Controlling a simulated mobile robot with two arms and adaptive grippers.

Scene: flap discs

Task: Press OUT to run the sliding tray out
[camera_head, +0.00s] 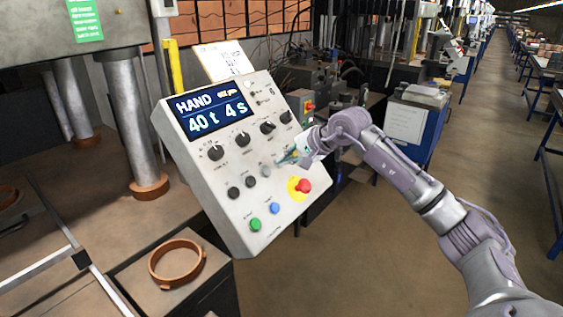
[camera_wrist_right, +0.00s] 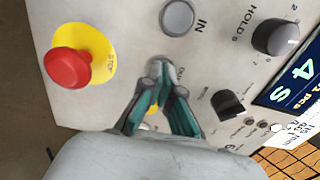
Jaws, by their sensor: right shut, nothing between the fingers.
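The grey control box (camera_head: 215,220) stands tilted, its display (camera_head: 208,108) reading HAND, 40 t, 4 s. My right gripper (camera_head: 289,157) is shut and empty at the box's right side. In the right wrist view its closed fingertips (camera_wrist_right: 164,88) are right at the OUT button (camera_wrist_right: 158,68), partly covering it; I cannot tell whether they touch or press it. The grey IN button (camera_wrist_right: 178,17) is beside it, and also shows in the head view (camera_head: 266,171). I cannot clearly make out the sliding tray. My left gripper is not in view.
The red stop button (camera_head: 304,186) on its yellow plate is close to my right gripper. Green (camera_head: 256,224) and blue (camera_head: 274,208) buttons sit lower. An orange-brown ring (camera_head: 177,262) lies left of the box. The aisle floor (camera_head: 400,270) is open at right.

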